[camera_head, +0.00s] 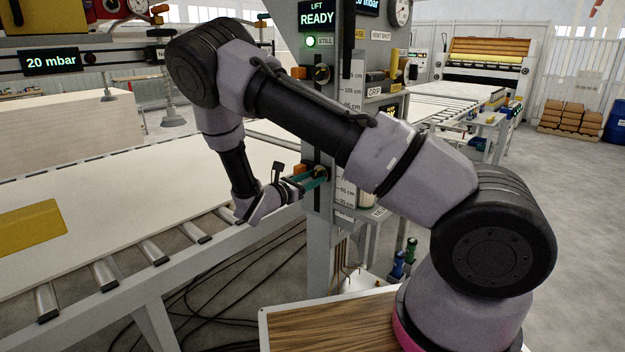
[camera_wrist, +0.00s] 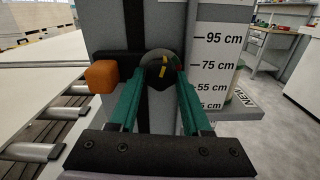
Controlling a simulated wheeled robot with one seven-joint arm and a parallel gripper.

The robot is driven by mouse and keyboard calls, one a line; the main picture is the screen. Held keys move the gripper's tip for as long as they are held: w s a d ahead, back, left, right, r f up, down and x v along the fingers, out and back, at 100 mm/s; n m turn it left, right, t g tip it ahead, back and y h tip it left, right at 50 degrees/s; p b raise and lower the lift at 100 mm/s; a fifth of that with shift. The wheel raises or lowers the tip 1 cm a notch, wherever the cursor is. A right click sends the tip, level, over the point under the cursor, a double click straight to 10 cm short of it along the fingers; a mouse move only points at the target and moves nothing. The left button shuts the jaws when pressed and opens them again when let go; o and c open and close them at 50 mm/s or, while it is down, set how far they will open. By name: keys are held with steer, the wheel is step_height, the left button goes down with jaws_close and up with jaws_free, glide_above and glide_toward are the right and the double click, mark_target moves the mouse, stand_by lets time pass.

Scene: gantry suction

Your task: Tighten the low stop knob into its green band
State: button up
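The low stop knob (camera_wrist: 161,66) is a dark round knob on the grey gantry column, beside an orange block (camera_wrist: 102,76). It has a yellow mark on its face, with small red and green patches at its right edge. My gripper (camera_wrist: 161,76) reaches straight at it, with one teal finger on each side of it. The fingers are apart, and I cannot tell whether both press on the knob. In the head view my gripper (camera_head: 322,173) is at the lower orange block (camera_head: 300,169) on the column, and its fingers partly hide the knob.
A similar upper knob (camera_head: 321,73) and orange block sit higher on the column. A height scale (camera_wrist: 216,66) in cm runs down to the right. A roller table with a pale board (camera_head: 130,205) lies left. The sign reads LIFT READY (camera_head: 317,14).

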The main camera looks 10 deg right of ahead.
jaws_close()
steer(key=m, duration=0.5)
steer(key=o, duration=0.8)
jaws_free()
steer(key=v, duration=1)
steer(key=shift+s+a, duration=0.2)
steer(key=shift+a, duration=0.15)
